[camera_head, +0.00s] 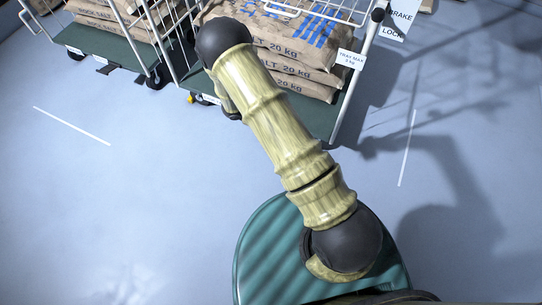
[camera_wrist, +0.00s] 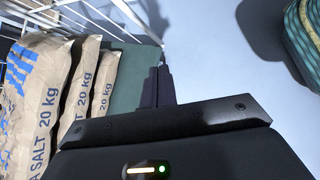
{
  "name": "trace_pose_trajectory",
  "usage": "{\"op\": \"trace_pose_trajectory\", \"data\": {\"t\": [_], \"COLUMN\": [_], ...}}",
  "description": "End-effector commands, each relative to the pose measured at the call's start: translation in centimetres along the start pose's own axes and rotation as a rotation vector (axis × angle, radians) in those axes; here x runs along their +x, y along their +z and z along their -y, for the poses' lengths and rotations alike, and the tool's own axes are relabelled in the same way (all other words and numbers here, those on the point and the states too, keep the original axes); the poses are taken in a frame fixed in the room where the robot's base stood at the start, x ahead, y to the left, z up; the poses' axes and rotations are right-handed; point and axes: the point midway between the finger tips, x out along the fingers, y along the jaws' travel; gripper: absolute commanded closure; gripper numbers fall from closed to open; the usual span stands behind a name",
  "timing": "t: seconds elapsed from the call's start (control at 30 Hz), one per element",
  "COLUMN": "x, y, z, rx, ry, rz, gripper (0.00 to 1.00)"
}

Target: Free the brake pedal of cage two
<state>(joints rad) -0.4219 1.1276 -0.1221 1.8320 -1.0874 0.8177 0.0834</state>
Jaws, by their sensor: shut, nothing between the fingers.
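In the head view, a wheeled cage with a green deck (camera_head: 318,118) stands at the top centre, loaded with salt sacks (camera_head: 300,80). No number that marks it as cage two is readable. A small yellow part (camera_head: 191,99) shows low at its left front corner; I cannot tell whether it is the brake pedal. My arm covers part of this corner. My gripper (camera_wrist: 158,72) shows in the wrist view, with its dark fingers shut and empty. It is beside the green deck and the sacks (camera_wrist: 85,95), close to the cage's edge in the picture. No pedal is clear at the fingertips.
Another loaded cage (camera_head: 115,50) stands at the upper left, with a black castor (camera_head: 154,78) at its corner. A white label (camera_head: 350,60) hangs on the nearer cage's right post. A sign (camera_head: 398,18) reads brake and lock. The blue floor in front is clear.

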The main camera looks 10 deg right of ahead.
Motion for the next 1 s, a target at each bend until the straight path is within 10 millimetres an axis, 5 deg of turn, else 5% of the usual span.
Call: {"op": "trace_pose_trajectory", "data": {"t": [0.03, 0.37, 0.6, 0.8, 1.0], "x": [2.8, 13.0, 19.2, 21.4, 21.3], "y": [-3.5, -18.4, -29.5, -34.2, -34.4], "z": [0.8, 2.9, 6.4, 8.4, 8.5], "rx": [-0.061, -0.407, -0.641, -0.745, -0.757], "ry": [0.046, 0.394, 0.678, 0.824, 0.84], "rz": [0.03, 0.185, 0.258, 0.278, 0.28], "gripper": [1.0, 1.0, 1.0, 1.0, 1.0]}}
